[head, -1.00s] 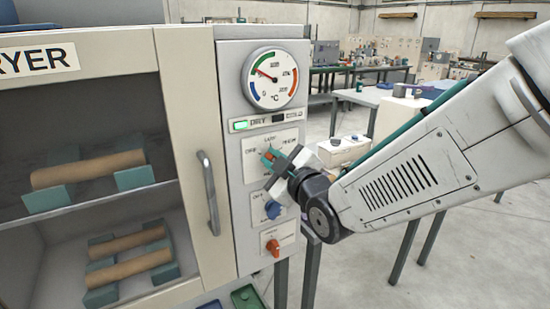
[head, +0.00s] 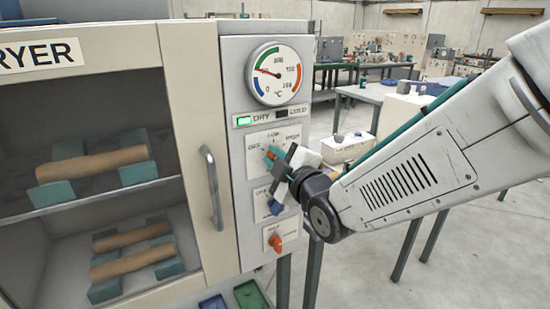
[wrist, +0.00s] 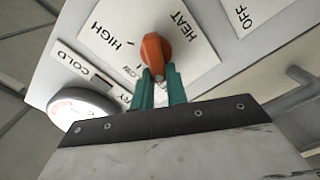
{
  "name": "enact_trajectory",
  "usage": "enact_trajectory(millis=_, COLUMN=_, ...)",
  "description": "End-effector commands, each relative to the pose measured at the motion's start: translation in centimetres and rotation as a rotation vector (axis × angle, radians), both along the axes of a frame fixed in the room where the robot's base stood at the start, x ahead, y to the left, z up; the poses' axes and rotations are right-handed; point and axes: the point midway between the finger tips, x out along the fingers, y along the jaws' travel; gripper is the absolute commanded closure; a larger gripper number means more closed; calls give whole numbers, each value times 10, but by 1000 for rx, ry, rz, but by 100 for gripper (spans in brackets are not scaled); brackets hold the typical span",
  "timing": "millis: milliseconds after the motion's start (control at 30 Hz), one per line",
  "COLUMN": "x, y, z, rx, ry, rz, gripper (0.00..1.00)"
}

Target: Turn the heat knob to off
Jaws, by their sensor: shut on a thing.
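The heat knob (wrist: 155,52) is orange-red and sits on a white plate on the dryer's control panel. In the wrist view the plate's HEAT and HIGH labels appear upside down, and LOW is partly covered. My gripper (wrist: 160,80) has its two teal fingers closed on the knob from both sides. In the head view my gripper (head: 270,154) reaches the plate from the right and hides most of the knob. The head view shows OFF at the plate's left, LOW at top and HIGH at right. I cannot tell exactly where the knob points.
Above is a round temperature gauge (head: 276,74) with a green DRY light (head: 244,121) under it. Below are a blue knob (head: 275,206) and an orange knob (head: 275,243). The door handle (head: 212,188) stands out to the left.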

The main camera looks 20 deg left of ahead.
Motion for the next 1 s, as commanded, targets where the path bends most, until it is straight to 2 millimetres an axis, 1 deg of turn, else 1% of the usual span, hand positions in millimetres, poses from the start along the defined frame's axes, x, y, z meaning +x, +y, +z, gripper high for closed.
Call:
enact_trajectory(millis=67, x=-1, y=0, z=-1, rx=-2, ry=1, rz=2, gripper=100)
enact_trajectory(millis=100, x=-1, y=0, z=-1, rx=-2, ry=1, rz=2, gripper=83)
enact_trajectory(millis=167, x=-1, y=0, z=-1, rx=-2, ry=1, rz=2, gripper=66)
enact_trajectory(millis=200, x=-1, y=0, z=-1, rx=-2, ry=1, rz=2, gripper=64)
enact_trajectory(millis=433, x=-1, y=0, z=-1, rx=-1, ry=1, rz=1, gripper=64)
enact_trajectory(millis=533, x=-4, y=-4, z=0, rx=-1, ry=1, rz=1, gripper=64)
enact_trajectory(millis=633, x=-12, y=-14, z=0, rx=-1, ry=1, rz=0, gripper=64)
enact_trajectory(millis=900, x=-42, y=-48, z=-1, rx=-1, ry=1, rz=1, gripper=64)
enact_trajectory(millis=1000, x=-48, y=-55, z=-1, rx=-2, ry=2, rz=1, gripper=64)
